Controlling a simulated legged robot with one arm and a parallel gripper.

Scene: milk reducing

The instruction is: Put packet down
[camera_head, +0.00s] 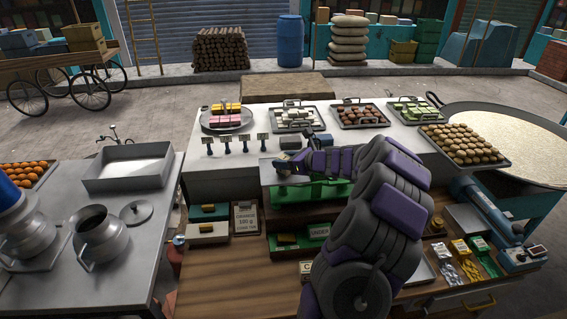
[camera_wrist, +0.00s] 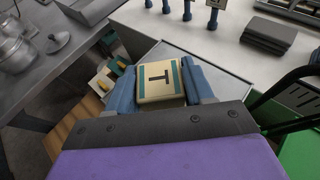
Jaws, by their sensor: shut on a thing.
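My gripper (camera_head: 283,166) is shut on a small cream packet (camera_wrist: 160,82) with teal edges and a dark letter T. The packet sits between the two blue fingers in the wrist view. A flat grey metal plate (camera_wrist: 222,84) lies below and beyond it; I cannot tell whether the packet touches it. In the head view the plate is partly hidden by my arm, above a green body (camera_head: 290,195).
A small sign (camera_head: 246,218) stands between the boxes and the green body. Several blue stamps (camera_head: 227,147) stand on the white counter behind. Trays of sweets (camera_head: 296,119) line the back. Pouches (camera_head: 470,268) and a blue device (camera_head: 490,215) are at right. Bare wood (camera_head: 230,285) shows at front left.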

